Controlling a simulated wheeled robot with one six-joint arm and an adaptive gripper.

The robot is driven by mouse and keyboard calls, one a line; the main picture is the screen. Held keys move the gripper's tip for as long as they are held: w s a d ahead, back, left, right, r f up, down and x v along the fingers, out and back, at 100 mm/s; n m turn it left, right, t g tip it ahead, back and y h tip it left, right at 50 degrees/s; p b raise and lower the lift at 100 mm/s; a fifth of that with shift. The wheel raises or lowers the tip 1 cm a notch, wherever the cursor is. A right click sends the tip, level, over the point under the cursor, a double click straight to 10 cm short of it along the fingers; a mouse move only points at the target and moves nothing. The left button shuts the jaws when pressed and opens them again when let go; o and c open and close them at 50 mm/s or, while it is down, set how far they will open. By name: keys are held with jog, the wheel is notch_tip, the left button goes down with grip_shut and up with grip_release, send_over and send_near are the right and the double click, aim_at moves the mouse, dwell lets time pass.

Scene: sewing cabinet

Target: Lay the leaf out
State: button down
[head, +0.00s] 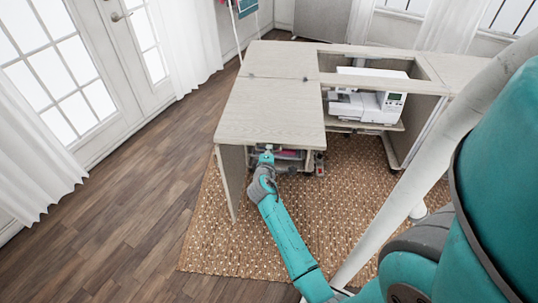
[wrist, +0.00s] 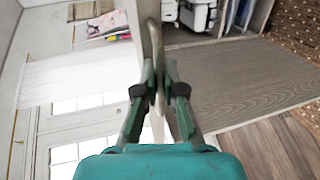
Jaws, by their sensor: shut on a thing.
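The sewing cabinet's pale wood leaf (head: 268,115) extends from the front of the cabinet top (head: 285,60), with a seam between them. It looks about level with the top. My gripper (head: 265,158) is at the leaf's front edge. In the wrist view my gripper (wrist: 156,92) is shut on the edge of a thin board, the leaf (wrist: 143,25), seen nearly edge-on. A side panel (head: 231,175) stands upright under the leaf's left side. The leaf's underside is mostly hidden in the head view.
A white sewing machine (head: 370,98) sits in the cabinet's opening at right. Storage with small coloured items shows under the leaf. A patterned rug (head: 220,250) lies in front. Wood floor (head: 130,180) is clear at left, beside curtained glass doors (head: 55,70).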

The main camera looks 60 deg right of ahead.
jog(key=w+d+r, duration=0.1)
jog(key=d+r, duration=0.2)
jog(key=r, duration=0.9)
jog(key=w+d+r, duration=0.1)
jog(key=d+r, duration=0.2)
jog(key=r, duration=1)
jog(key=shift+w+r+y, duration=0.2)
jog(key=shift+w+y, duration=0.1)
jog(key=shift+y, duration=0.1)
jog(key=shift+d, duration=0.1)
jog(key=c, duration=1.3)
grip_release()
jog(key=v, duration=1.2)
